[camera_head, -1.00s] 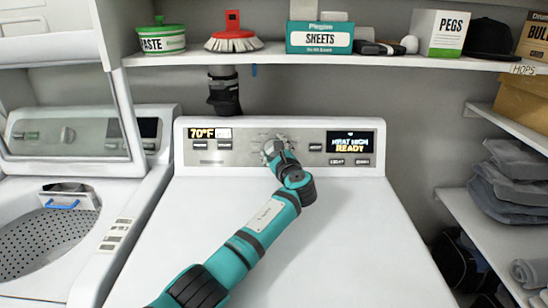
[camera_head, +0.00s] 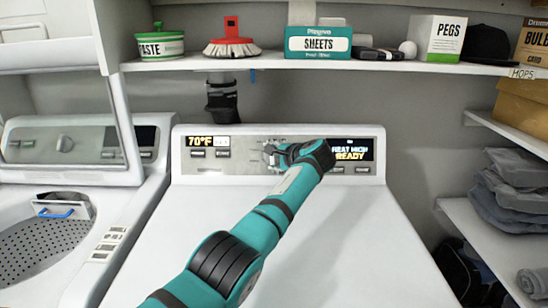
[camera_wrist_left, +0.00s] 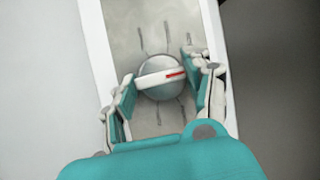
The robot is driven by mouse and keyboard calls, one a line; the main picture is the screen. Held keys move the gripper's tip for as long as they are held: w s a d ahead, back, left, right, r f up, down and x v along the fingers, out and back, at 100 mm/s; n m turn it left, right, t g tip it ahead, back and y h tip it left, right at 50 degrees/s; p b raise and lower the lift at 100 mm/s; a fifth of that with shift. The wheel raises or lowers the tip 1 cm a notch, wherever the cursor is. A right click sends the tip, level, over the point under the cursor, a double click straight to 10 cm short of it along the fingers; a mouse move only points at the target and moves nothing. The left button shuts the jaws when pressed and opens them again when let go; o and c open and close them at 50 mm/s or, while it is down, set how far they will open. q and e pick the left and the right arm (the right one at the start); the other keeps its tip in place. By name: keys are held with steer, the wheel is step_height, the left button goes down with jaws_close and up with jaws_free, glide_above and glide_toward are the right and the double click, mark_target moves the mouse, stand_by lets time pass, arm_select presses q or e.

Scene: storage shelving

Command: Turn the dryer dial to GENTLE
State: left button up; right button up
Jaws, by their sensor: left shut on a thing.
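The dryer (camera_head: 275,230) is white, with a control panel along its back edge. Its round silver dial (camera_wrist_left: 160,78) sits mid-panel, with a raised white grip bar and a red mark, and short tick lines around it. My left gripper (camera_wrist_left: 158,82) is shut on the dial, one teal pad on each side, seen in the left wrist view. In the head view my left gripper (camera_head: 272,156) covers most of the dial. The dial's labels are too small or hidden to read. The display (camera_head: 350,148) at the right shows heat text and READY, partly covered by my wrist.
A washer (camera_head: 60,210) with its lid raised stands at the left. A shelf (camera_head: 310,63) above the dryer holds a green tub (camera_head: 160,43), a red brush (camera_head: 232,40) and a sheets box (camera_head: 318,42). Side shelves at the right hold folded grey cloths (camera_head: 510,190).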

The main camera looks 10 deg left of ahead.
arm_select(q)
steer(key=n+g+h+p, duration=0.1)
steer(key=n, duration=0.2)
steer(key=shift+r, duration=0.1)
steer(key=shift+n, duration=0.3)
stand_by(0.4)
steer(key=o, duration=1.2)
steer(key=shift+a, duration=0.1)
steer(key=shift+c, duration=0.2)
steer(key=shift+s+d+r, duration=0.3)
steer(key=shift+d, duration=0.15)
steer(key=v, duration=1)
steer(key=shift+s+r, duration=0.2)
steer(key=shift+r, duration=0.1)
steer(key=shift+d, duration=0.1)
